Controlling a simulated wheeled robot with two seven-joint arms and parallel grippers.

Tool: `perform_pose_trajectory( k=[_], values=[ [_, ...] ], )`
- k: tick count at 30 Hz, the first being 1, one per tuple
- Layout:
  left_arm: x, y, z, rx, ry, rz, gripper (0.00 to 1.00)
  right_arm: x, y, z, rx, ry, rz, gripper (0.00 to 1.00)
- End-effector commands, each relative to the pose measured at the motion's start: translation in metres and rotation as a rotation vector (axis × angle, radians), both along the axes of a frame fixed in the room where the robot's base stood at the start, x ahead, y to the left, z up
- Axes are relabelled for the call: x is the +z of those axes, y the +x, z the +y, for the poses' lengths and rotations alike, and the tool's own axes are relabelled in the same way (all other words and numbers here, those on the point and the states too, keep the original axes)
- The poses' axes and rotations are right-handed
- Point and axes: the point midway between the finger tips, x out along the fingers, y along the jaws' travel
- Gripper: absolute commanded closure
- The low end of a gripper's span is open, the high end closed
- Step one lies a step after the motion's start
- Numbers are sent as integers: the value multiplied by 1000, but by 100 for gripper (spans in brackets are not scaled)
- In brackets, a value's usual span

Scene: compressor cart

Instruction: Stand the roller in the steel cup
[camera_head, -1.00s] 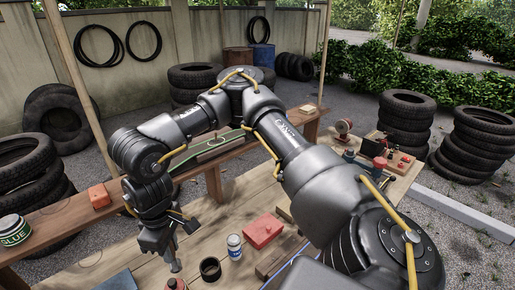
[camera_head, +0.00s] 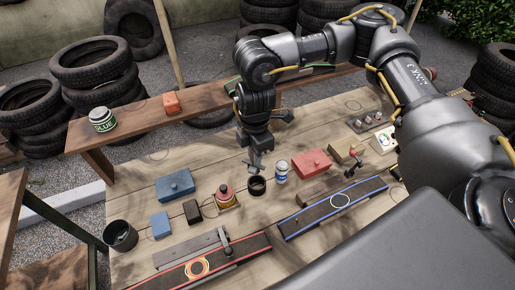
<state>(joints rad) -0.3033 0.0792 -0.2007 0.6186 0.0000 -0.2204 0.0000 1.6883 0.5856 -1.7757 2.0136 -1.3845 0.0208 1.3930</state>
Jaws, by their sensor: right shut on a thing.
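My right gripper (camera_head: 255,150) points down over the middle of the wooden table, just behind a short dark ring-shaped pot (camera_head: 257,187). It is shut on a small grey thing, which I take for the roller (camera_head: 256,168); the fingers hide much of it. A dark grey metal cup (camera_head: 119,245), which I take for the steel cup, stands upright at the table's front left corner. It is open at the top, and no roller shows in it. The gripper is well to the right of this cup and behind it. My left gripper is not in view.
Between gripper and cup stand a red-topped bottle (camera_head: 226,195), a black block (camera_head: 192,211) and blue boxes (camera_head: 175,185). A white-and-blue can (camera_head: 281,171) and red box (camera_head: 311,162) are right of the gripper. Red-edged (camera_head: 240,250) and blue-edged (camera_head: 300,221) strips lie in front.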

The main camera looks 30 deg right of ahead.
Motion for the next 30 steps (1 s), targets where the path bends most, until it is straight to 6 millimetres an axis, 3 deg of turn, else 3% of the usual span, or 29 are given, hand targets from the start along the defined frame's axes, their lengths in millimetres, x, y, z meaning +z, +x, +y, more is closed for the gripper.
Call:
perform_pose_trajectory(
  k=[12,18,24,30],
  values=[
    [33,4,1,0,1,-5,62,-11,12,-6,1152,-11,-16,100],
    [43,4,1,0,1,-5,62,-19,15,-11,1613,-18,-14,100],
    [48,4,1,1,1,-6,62,-25,16,-14,1884,-19,-11,100],
    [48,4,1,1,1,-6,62,-27,17,-15,1966,-21,-10,100]
  ],
)
